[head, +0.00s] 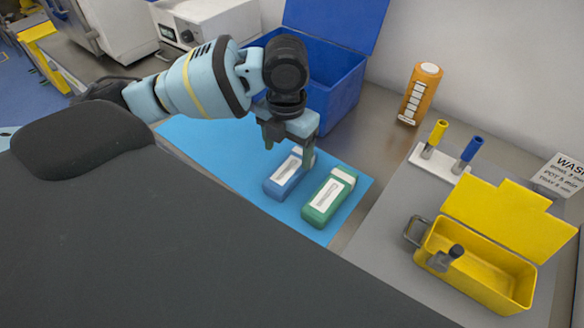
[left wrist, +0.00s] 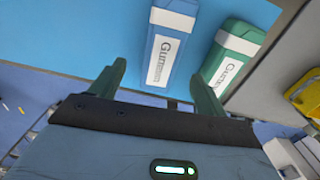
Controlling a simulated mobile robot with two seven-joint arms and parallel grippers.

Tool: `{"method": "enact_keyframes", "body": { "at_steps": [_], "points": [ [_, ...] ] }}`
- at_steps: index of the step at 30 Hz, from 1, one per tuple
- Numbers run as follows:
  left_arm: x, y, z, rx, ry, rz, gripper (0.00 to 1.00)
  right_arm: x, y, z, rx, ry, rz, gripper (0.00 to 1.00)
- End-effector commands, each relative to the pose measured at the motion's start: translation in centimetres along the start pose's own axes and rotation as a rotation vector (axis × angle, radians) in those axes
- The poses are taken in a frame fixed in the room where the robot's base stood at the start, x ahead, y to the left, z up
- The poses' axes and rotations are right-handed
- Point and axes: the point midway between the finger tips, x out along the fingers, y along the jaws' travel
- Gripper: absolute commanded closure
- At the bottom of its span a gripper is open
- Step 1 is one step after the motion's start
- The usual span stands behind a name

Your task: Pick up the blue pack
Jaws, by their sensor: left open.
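The blue pack (head: 284,178) lies on the light blue mat (head: 215,150) in the head view, with a white label on top. The green pack (head: 325,201) lies beside it on the right. My left gripper (head: 288,148) is above the far end of the blue pack, fingers pointing down, open and empty. In the left wrist view the blue pack (left wrist: 155,65) is ahead of and between the open fingers (left wrist: 158,85), and the green pack (left wrist: 213,67) is right of it, near the right finger. My right gripper is not in view.
A blue bin (head: 335,85) with a raised lid stands behind the mat. An orange container (head: 420,93), a holder with yellow and blue tubes (head: 437,165), and an open yellow box (head: 470,265) are to the right. The mat left of the blue pack is clear.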

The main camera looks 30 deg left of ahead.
Motion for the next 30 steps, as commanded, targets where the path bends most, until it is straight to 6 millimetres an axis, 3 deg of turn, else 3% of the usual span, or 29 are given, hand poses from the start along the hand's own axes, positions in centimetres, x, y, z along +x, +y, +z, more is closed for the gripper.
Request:
{"method": "enact_keyframes", "body": {
  "at_steps": [3,10,20,29,30],
  "points": [
    [1.3,0.0,0.0,-0.001,0.002,0.001,0.25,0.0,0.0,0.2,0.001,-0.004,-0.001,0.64],
    [2.0,-0.1,0.1,0.0,0.001,-0.001,0.25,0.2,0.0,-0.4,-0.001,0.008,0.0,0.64],
    [6.2,-0.3,0.5,0.0,-0.001,0.001,0.25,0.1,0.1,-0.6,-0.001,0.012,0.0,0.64],
    [6.5,-0.3,0.6,0.0,-0.003,0.0,0.25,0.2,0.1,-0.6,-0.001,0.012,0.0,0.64],
    [6.5,-0.3,0.6,0.0,-0.003,0.0,0.3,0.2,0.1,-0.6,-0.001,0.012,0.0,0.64]
  ]
}}
